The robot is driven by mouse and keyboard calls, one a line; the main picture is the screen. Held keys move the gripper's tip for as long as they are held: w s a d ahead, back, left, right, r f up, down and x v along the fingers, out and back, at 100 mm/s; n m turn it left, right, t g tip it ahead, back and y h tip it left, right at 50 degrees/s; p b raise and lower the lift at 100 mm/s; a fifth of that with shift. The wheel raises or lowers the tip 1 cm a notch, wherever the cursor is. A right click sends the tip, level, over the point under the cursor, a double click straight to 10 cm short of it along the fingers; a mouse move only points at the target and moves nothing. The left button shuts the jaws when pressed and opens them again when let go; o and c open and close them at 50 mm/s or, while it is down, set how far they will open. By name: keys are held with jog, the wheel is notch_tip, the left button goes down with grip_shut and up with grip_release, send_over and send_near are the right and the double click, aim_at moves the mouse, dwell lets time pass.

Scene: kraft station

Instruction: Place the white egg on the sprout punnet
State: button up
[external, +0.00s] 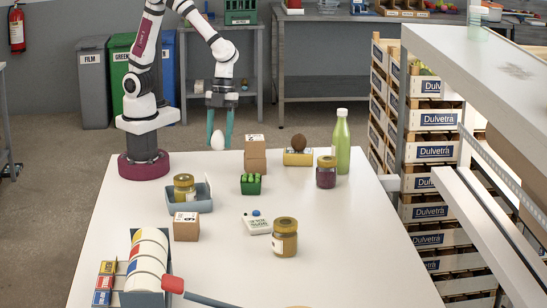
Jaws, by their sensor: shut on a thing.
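My gripper (219,137) is at the far side of the table with its teal fingers pointing down. It is shut on the white egg (217,141), which shows between the fingertips. The egg appears to be above the far table edge; its exact height is hard to tell. A small green block-like pack with a pale label, which looks like the sprout punnet (251,185), sits on the table to the right of the egg and nearer the camera. Its top shows green and nothing lies on it.
A brown egg (298,142) rests on a yellow box (297,158). A green bottle (341,142) and dark jar (326,172) stand right. A blue-grey tray (203,204) holds a jar at left. The right front table is clear.

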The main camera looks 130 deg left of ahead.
jog(key=a+f, duration=0.2)
jog(key=a, duration=0.1)
jog(key=w+a+f, duration=0.1)
jog(key=a+f, duration=0.1)
jog(key=a, duration=0.1)
jog(key=w+a+f, duration=0.1)
jog(key=a+f, duration=0.1)
jog(key=a, duration=0.2)
jog(key=shift+w+f, duration=0.2)
jog(key=shift+f, duration=0.05)
notch_tip(320, 180, down, 3)
jog(key=shift+f, duration=0.5)
jog(key=o, duration=1)
jog(key=shift+f, duration=0.1)
